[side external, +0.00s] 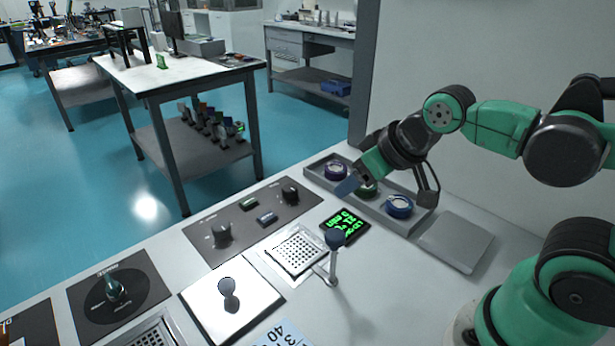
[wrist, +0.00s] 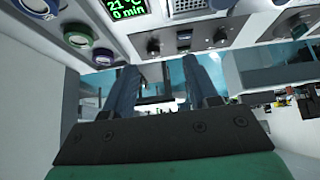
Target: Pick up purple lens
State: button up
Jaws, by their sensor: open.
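The purple lens (side external: 335,171) sits in the far-left end of a grey tray (side external: 316,178). The green lens (side external: 366,190) is in the middle, partly hidden by my gripper, and the blue lens (side external: 399,206) is at the near end. In the wrist view the purple lens (wrist: 103,56) is left of my fingers, past the green lens (wrist: 77,38) and the blue lens (wrist: 36,6). My gripper (side external: 346,187) is open and empty. In the side view its fingers overlap the tray's front edge near the purple and green lenses; their height above it is unclear.
A lit display (side external: 345,225) stands in front of the tray, with a knob panel (side external: 250,218) to its left. A dark-topped post (side external: 334,262) rises beside a perforated plate (side external: 297,250). A flat grey plate (side external: 456,241) lies right of the tray. A wall is behind.

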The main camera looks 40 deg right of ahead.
jog(key=shift+o, duration=0.2)
jog(key=o, duration=0.5)
